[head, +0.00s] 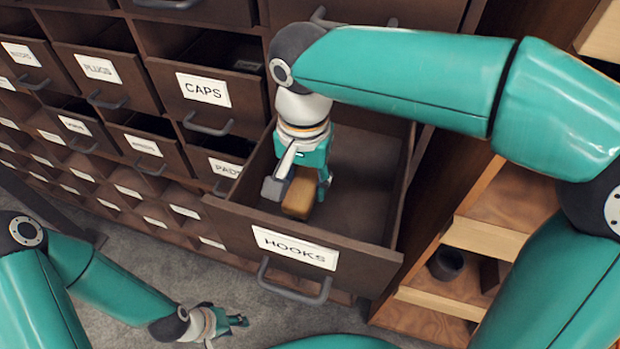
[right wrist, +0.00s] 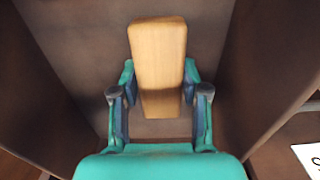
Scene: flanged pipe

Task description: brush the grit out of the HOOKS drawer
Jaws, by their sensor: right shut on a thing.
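The HOOKS drawer (head: 365,262) stands pulled out of the dark brown cabinet, its white label facing the front. My right gripper (head: 298,190) reaches down into the left part of this drawer. It is shut on a wooden block, which I take for the brush (head: 299,200). In the right wrist view the brush (right wrist: 158,55) sits between the two fingers of my right gripper (right wrist: 158,88), above the drawer floor. Bristles are hidden, and I cannot make out grit on the floor. My left gripper (head: 236,320) hangs low over the grey floor, away from the drawer; its fingers are too small to judge.
The CAPS drawer (head: 248,108) and PADS drawer (head: 218,178) stand partly open to the left, with the PLUGS drawer (head: 115,88) farther left. Wooden shelves (head: 480,238) with a dark cup (head: 446,264) stand at the right. The right part of the HOOKS drawer looks clear.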

